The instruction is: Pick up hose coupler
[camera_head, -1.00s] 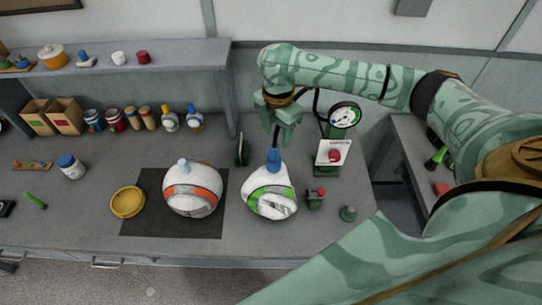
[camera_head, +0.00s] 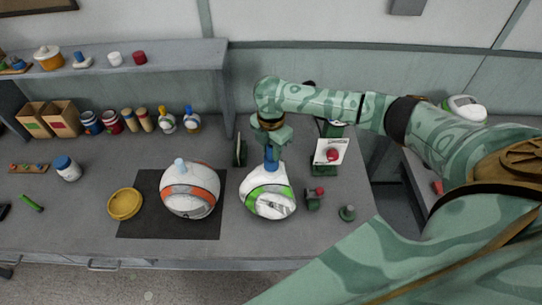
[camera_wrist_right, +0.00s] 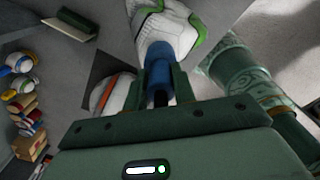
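The blue hose coupler (camera_head: 271,158) stands upright on top of the white ball with green bands (camera_head: 267,196). A dark hose was visible above the coupler earlier; my arm mostly hides it now. My right gripper (camera_head: 271,145) points down over the coupler. In the right wrist view, the coupler (camera_wrist_right: 158,62) lies between its two fingers (camera_wrist_right: 159,88), one on each side. I cannot tell whether the fingers press on it. My left gripper is not in view.
A white and orange ball (camera_head: 190,190) sits on a dark mat (camera_head: 140,225) left of the green-banded ball. A yellow dish (camera_head: 124,204) lies beside it. A small upright panel (camera_head: 240,150) is close by.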

